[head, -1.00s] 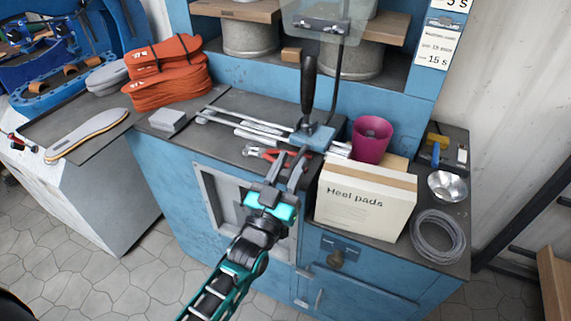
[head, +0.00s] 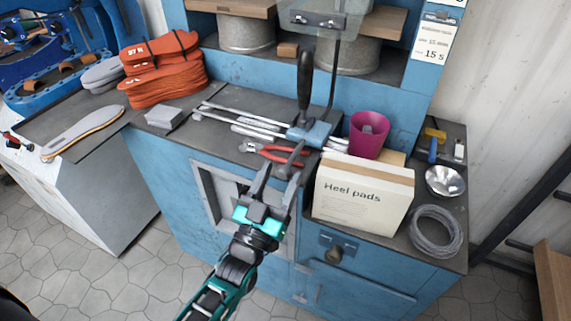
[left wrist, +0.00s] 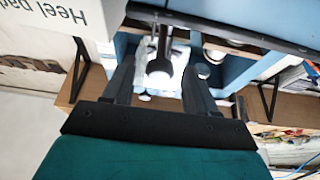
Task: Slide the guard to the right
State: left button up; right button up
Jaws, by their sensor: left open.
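A clear see-through panel (head: 345,12), which looks like the guard, hangs at the top of the head view. It has a dark bracket (head: 318,20) and sits on a thin bent dark rod; its upper edge is cut off. Below it a black-handled lever (head: 305,80) rises from a blue block (head: 310,133). My left gripper (head: 279,174) is open and empty, in front of the bench edge, below the block and well below the panel. In the left wrist view a grey round-ended part (left wrist: 160,68) shows between the open fingers (left wrist: 158,85). My right gripper is out of view.
The heel pads box (head: 362,198) stands just right of my left gripper, with a magenta cup (head: 369,134) behind it. A wire coil (head: 436,231) and metal bowl (head: 445,181) are at the right.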

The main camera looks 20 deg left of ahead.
pick_arm(q)
jog(key=v, duration=0.9)
jog(key=shift+r, duration=0.1)
jog(key=shift+c, duration=0.2)
